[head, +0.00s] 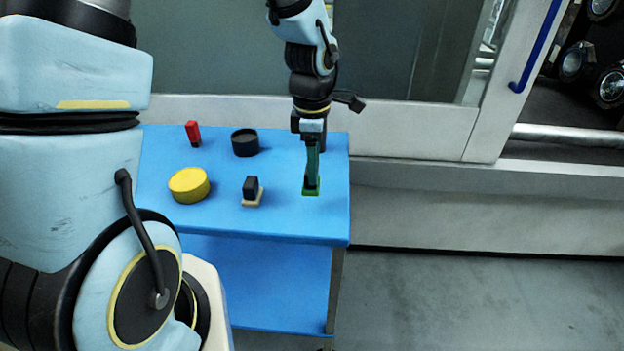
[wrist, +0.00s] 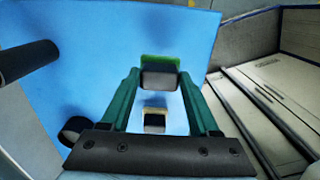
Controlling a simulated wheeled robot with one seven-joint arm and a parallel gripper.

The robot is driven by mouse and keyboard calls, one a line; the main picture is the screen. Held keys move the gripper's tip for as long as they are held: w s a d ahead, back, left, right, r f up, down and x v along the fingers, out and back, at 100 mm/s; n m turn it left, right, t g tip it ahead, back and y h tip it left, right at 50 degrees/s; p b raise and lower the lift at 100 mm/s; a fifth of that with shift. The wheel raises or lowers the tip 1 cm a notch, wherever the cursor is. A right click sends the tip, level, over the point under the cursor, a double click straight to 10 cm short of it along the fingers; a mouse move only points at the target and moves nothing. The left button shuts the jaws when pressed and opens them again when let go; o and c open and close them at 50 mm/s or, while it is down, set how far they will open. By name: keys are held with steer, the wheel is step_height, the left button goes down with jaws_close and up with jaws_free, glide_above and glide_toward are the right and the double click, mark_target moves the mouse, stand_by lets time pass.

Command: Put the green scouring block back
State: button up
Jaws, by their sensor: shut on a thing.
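The green scouring block has a flat green base (head: 311,191) that shows below my gripper (head: 311,178), over the right part of the blue cart top. In the wrist view its green edge (wrist: 160,60) shows behind a dark grey grip (wrist: 160,80). The two green fingers of my gripper (wrist: 160,78) are shut on this grip, one on each side. The block looks level. I cannot tell whether its base touches the cart top or hangs just above it.
On the blue cart top (head: 270,222) stand a black block on a beige base (head: 251,187), a yellow cylinder (head: 189,185), a black cup (head: 245,143) and a red piece (head: 193,133). A dark post (wrist: 25,62) rises at the back. The front right corner is clear.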

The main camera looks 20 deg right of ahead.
steer(key=shift+f+p, duration=0.45)
steer(key=shift+f, duration=2.05)
steer(key=o, duration=1.2)
steer(key=shift+r, duration=0.15)
step_height(320, 180, up, 12)
steer(key=shift+a+f+b, duration=0.1)
steer(key=shift+b, duration=0.85)
steer(key=w+a+m+t, duration=0.1)
steer(key=a+m, duration=1.3)
steer(key=a, duration=1.1)
steer(key=shift+w+a+f+t, duration=0.2)
steer(key=shift+a+f+t, duration=0.1)
steer(key=shift+f, duration=0.15)
